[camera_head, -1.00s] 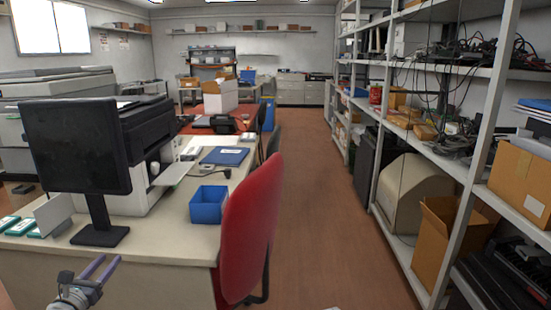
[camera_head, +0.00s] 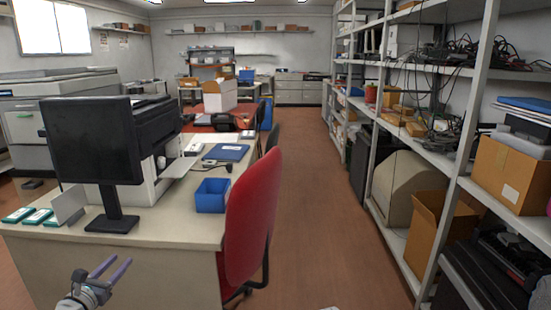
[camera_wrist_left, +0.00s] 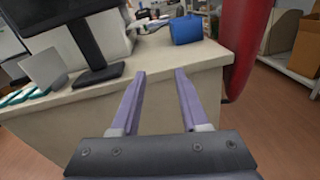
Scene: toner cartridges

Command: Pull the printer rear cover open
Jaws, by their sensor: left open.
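The white and black printer (camera_head: 160,168) stands on the desk, partly hidden behind the black monitor (camera_head: 92,140). A light panel sticks out from its right side. I cannot make out the rear cover in these views. My left gripper (camera_head: 116,266) is open and empty, in front of the desk's near side and apart from the printer. In the left wrist view its two purple fingers (camera_wrist_left: 160,90) are spread and point at the desk edge. My right gripper is in neither view.
The desk (camera_head: 150,232) also holds a blue bin (camera_head: 211,195), a blue folder (camera_head: 226,152) and teal-and-white boxes (camera_head: 38,216). A red chair (camera_head: 252,215) stands at its right end. Shelving (camera_head: 452,195) lines the right wall. The aisle floor (camera_head: 318,200) is clear.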

